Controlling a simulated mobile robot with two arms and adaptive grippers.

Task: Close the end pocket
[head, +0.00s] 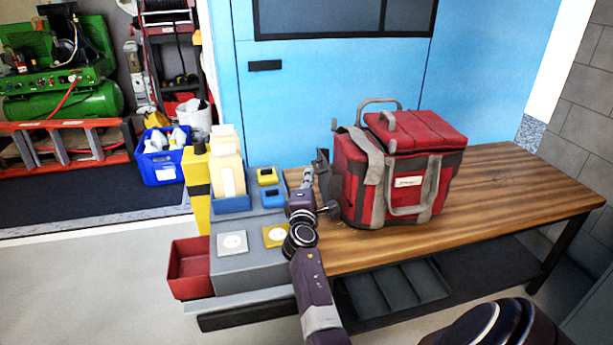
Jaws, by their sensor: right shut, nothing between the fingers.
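The red bag (415,185) with grey straps and dark trim stands upright on the wooden bench (500,200). Its red lid looks down, with a grey handle over it. At the bag's left end a dark panel (322,170) stands out from the side, and looks like the end pocket's flap, hanging open. My right gripper (308,175) is shut and empty, just left of this panel. I cannot tell whether it touches the panel. The inside of the pocket is hidden. My left gripper is not in view.
A grey stand with blue and yellow items (268,176) and a red bin (190,268) are left of the bench, close to my right arm. A blue cabinet (340,90) stands behind. The bench right of the bag is clear.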

